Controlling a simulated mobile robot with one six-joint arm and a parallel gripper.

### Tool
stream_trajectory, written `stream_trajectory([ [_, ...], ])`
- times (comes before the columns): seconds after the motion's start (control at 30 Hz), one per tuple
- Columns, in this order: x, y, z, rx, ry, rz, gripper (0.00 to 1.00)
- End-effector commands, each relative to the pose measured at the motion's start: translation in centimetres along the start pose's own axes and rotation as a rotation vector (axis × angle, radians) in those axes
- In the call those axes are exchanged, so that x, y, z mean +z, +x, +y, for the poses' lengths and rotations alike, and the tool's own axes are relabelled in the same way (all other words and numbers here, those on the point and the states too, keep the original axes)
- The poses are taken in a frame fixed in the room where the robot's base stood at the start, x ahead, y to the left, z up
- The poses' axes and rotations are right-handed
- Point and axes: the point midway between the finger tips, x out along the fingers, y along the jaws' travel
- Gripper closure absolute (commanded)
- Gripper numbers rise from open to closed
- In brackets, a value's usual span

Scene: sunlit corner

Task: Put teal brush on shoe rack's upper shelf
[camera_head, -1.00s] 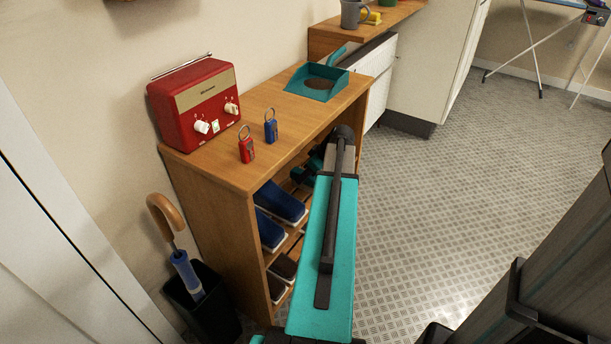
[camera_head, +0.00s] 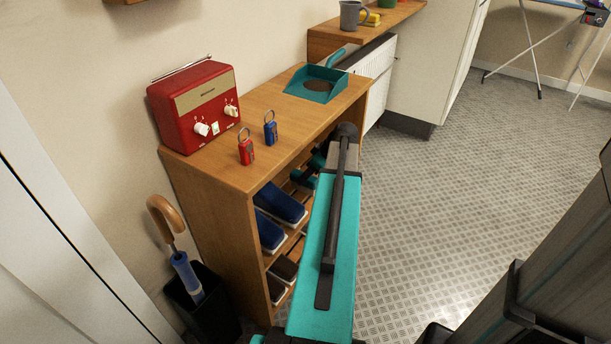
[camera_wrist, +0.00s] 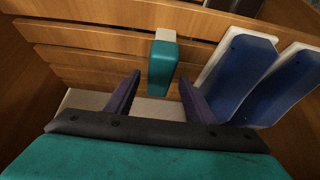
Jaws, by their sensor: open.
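The teal brush (camera_wrist: 162,68), with a pale part at its far end, is on the slatted upper shelf of the shoe rack in the wrist view. My gripper (camera_wrist: 160,77) is open. Its two dark fingers are spread on either side of the brush's near end, with a gap visible on both sides. The wooden shoe rack (camera_head: 225,215) shows in the head view. There my own arm covers part of its open front, and I cannot make out the brush clearly.
Blue shoes (camera_wrist: 238,72) with white edges lie close to the right of the brush. Dark shoes (camera_head: 282,270) sit on the lower shelf. The rack's top holds a red radio (camera_head: 195,108), two padlocks and a teal dustpan (camera_head: 316,84). An umbrella stand (camera_head: 203,305) is beside the rack.

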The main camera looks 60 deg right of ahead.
Motion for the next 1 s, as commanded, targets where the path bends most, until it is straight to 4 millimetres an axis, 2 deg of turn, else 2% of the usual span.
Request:
stream_trajectory([
  [0.3, -0.1, -5.3, 0.0, 0.002, -0.001, 0.001, 0.50],
  [0.5, -0.1, -8.1, 0.0, 0.002, -0.001, 0.001, 0.50],
  [0.7, -0.1, -9.5, 0.0, 0.001, -0.001, 0.001, 0.50],
  [1.0, 0.0, -9.7, 0.0, 0.000, -0.001, 0.000, 0.50],
])
